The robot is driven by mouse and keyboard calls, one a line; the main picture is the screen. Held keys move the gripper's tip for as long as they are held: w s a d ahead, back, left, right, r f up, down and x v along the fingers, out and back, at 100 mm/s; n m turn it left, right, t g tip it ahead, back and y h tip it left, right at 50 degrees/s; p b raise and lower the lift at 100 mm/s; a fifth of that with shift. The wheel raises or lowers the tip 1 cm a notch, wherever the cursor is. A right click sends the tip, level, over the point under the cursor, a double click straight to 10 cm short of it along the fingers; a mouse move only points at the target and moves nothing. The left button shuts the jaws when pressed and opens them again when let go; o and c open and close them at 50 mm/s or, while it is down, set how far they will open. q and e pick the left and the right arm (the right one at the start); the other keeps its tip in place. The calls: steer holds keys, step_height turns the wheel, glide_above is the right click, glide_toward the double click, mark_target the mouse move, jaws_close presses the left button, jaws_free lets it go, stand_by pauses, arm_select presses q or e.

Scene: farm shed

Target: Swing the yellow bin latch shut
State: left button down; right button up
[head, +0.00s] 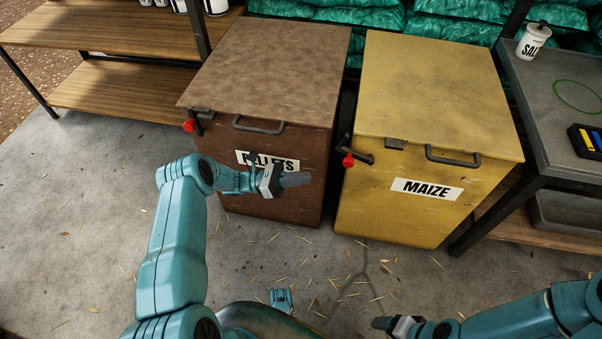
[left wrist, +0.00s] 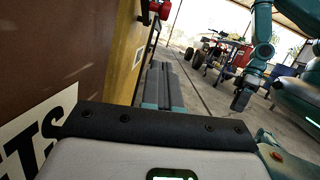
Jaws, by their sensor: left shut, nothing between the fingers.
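The yellow bin (head: 425,90), labelled MAIZE, stands right of centre with its lid down. Its latch (head: 358,154) is a dark bar with a red knob (head: 348,161), at the front left corner below the lid. My left gripper (head: 308,179) is shut and empty in front of the brown bin, left of and below the knob. Its fingers (left wrist: 163,80) lie together in the left wrist view. My right gripper (head: 378,323) is low at the bottom; its jaws are unclear.
The brown bin (head: 265,70), labelled PELLETS, stands close on the left with its own red-knobbed latch (head: 192,124). A dark table (head: 548,85) stands at the right and a wooden shelf (head: 110,30) at the back left. The straw-strewn floor (head: 300,255) in front is clear.

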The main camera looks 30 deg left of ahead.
mark_target(358, 156)
arm_select(q)
steer(key=w+d+r, duration=0.3)
steer(key=d+r, duration=0.2)
steer(key=d, duration=0.2)
steer(key=shift+w+d+r, duration=0.15)
steer(key=shift+w+d, duration=0.1)
steer(key=shift+w, duration=0.05)
